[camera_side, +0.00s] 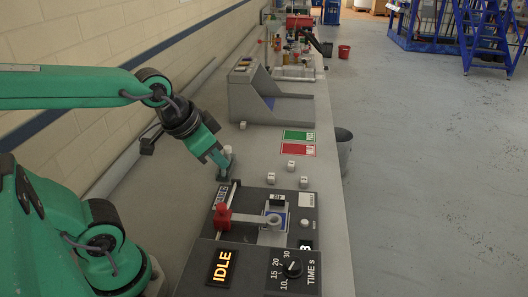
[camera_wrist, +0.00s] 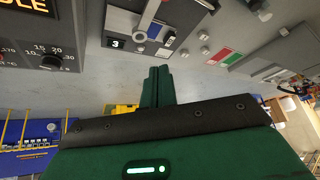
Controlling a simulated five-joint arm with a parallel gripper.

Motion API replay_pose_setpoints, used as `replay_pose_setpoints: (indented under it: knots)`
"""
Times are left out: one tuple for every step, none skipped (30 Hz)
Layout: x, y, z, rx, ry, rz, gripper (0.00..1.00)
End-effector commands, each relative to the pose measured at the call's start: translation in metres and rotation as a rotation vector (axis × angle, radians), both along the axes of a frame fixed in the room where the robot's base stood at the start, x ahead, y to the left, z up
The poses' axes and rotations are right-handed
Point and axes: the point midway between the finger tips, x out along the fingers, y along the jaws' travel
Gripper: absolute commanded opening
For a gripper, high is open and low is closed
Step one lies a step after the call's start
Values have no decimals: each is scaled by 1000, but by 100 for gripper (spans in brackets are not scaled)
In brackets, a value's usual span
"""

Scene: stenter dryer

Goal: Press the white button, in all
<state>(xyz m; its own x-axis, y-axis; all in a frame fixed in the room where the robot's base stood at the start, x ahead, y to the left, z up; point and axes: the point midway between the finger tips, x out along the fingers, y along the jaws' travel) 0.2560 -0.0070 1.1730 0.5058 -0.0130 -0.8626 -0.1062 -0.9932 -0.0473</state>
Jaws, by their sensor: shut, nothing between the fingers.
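A small round white button (camera_side: 304,224) sits on the right part of the dark control panel (camera_side: 255,204) in the side view. A small pale round spot (camera_wrist: 141,37) in the wrist view looks like the same button. My gripper (camera_side: 225,164) is shut and empty. It is over the bench beyond the panel's far left corner, apart from the button. Its closed fingers (camera_wrist: 157,82) show in the wrist view, pointing toward the bench edge. Whether the tips touch anything cannot be told.
A red clamp (camera_side: 223,217) and rail stand on the panel. In front are an IDLE display (camera_side: 223,267) and a time dial (camera_side: 292,268). Several small white blocks (camera_side: 291,165) and a green and red sign (camera_side: 299,142) lie beyond. A grey machine (camera_side: 265,95) stands farther back.

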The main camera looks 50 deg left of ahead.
Motion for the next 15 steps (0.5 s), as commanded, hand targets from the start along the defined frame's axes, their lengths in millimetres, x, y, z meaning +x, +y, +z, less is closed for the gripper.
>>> replay_pose_setpoints:
  knots:
    - [7, -2, -3, 10, -3, -26, 0]
    - [12, -4, -4, 18, -9, -42, 0]
    - [18, -5, -6, 28, -17, -65, 0]
    - [23, -7, -7, 36, -24, -82, 0]
    - [28, -8, -9, 43, -30, -100, 0]
    - [35, -10, -11, 54, -39, -123, 0]
    - [40, -12, -13, 62, -47, -140, 0]
    - [45, -14, -15, 71, -53, -159, 0]
    - [51, -16, -17, 82, -64, -182, 0]
    - [56, -18, -19, 90, -71, -200, 0]
    - [61, -19, -21, 98, -78, -216, 0]
    - [67, -21, -23, 110, -87, -239, 0]
    - [72, -23, -26, 119, -93, -257, 0]
    - [76, -25, -28, 128, -101, -274, 0]
    - [82, -28, -30, 139, -110, -297, 0]
